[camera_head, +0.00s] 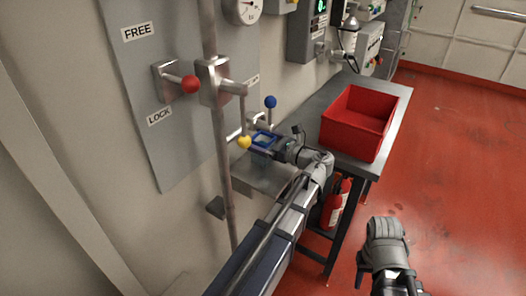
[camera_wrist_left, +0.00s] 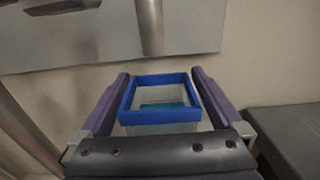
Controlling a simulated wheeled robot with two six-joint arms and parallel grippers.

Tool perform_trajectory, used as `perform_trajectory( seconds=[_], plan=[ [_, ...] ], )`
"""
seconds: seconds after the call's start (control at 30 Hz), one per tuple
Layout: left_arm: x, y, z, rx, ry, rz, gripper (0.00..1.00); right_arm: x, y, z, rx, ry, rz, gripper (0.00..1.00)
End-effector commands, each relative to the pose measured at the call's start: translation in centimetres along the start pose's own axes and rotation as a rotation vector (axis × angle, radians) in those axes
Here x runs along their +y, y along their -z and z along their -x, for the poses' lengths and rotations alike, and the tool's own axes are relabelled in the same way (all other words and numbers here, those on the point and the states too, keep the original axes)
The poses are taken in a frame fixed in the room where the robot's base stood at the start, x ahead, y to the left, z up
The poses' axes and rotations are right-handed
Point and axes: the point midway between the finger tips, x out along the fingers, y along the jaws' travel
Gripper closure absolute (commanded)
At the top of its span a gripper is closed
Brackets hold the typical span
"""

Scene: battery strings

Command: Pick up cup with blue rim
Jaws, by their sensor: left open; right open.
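The cup with the blue rim (camera_head: 264,138) is square and pale, beneath the tap with the blue knob. In the left wrist view the cup (camera_wrist_left: 160,128) is upright between my left gripper's two purple fingers, with teal showing inside. My left gripper (camera_wrist_left: 160,98) is open around the cup, with a narrow gap on each side. In the head view my left gripper (camera_head: 273,144) reaches the cup from the right, its fingers partly hidden. My right gripper (camera_head: 386,228) is over the red floor at the lower right, away from the cup; its fingertips are not clear.
A metal ledge (camera_head: 257,181) is below the taps on the wall. A yellow knob (camera_head: 244,142) and a blue knob (camera_head: 270,101) are close to the cup. A red bin (camera_head: 357,122) stands on the grey bench (camera_head: 398,98) at right. A fire extinguisher (camera_head: 336,203) is under it.

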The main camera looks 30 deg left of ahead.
Motion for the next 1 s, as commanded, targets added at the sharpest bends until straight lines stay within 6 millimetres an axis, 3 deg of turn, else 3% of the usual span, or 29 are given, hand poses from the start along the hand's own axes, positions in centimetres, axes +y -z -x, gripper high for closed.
perform_trajectory(
  seconds=[0.27, 1.0],
  plan=[
    [0.0, 0.02, -0.51, 0.0, 0.0, 0.0, 0.02, 0.0, 0.0, -0.02, 0.0, 0.0, 0.0, 0.57],
    [0.0, 0.01, -0.49, 0.0, 0.0, 0.0, 0.85, 0.0, 0.0, -0.01, 0.0, 0.0, 0.0, 0.57]
  ],
)
